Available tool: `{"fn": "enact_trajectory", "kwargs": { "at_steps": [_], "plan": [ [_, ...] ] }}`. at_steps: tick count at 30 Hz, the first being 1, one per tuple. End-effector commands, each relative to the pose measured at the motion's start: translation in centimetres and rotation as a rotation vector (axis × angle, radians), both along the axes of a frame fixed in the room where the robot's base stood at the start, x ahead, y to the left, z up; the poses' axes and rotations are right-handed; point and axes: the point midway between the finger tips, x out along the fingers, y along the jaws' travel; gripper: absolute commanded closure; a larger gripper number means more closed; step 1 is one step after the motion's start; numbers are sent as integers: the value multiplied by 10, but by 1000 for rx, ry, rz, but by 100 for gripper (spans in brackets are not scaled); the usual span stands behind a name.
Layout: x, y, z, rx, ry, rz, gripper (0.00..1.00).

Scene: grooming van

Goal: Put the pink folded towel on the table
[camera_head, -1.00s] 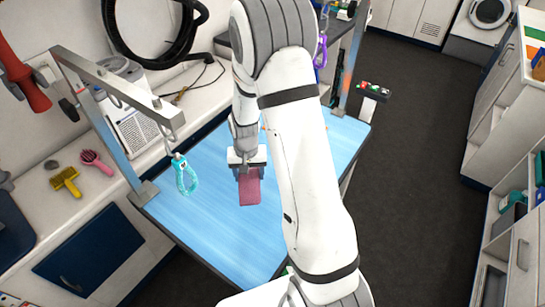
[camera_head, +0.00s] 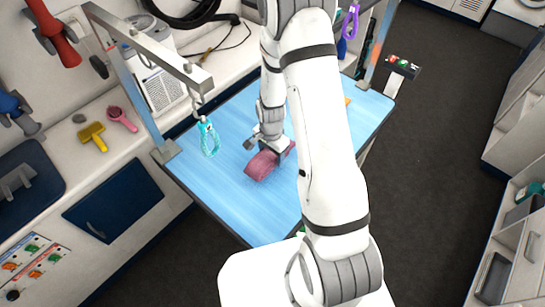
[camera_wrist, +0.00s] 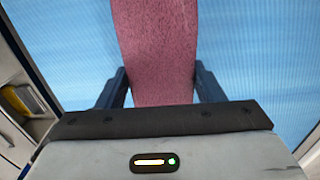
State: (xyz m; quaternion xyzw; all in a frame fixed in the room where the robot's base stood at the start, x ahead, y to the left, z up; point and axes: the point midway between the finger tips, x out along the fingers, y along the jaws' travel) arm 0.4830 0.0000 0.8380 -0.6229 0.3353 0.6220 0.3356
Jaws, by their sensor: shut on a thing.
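The pink folded towel (camera_head: 262,165) is at my gripper (camera_head: 268,149), over the middle of the blue grooming table (camera_head: 232,192). In the wrist view the towel (camera_wrist: 155,50) runs between the two dark fingers of my gripper (camera_wrist: 160,88), which are shut on it. The blue tabletop (camera_wrist: 65,50) fills the background behind it. In the head view the towel looks low, close to the tabletop; I cannot tell whether it touches. My arm hides the right part of the table.
A yellow brush (camera_head: 93,136) and a pink brush (camera_head: 122,118) lie on the white counter. The table's front left is bare. Dark floor (camera_head: 440,150) is open at right.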

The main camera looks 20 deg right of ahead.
Motion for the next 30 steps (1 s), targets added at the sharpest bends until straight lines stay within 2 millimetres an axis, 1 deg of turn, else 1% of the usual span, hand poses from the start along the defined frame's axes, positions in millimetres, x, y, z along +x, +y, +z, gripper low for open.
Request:
{"fn": "enact_trajectory", "kwargs": {
  "at_steps": [6,9,22,23,30],
  "plan": [
    [-1,0,-27,0,4,1,62],
    [-1,0,-36,0,2,2,62],
    [0,1,-44,0,0,3,62],
    [0,1,-43,0,0,3,38],
    [0,1,-42,-1,1,3,18]
  ]
}}
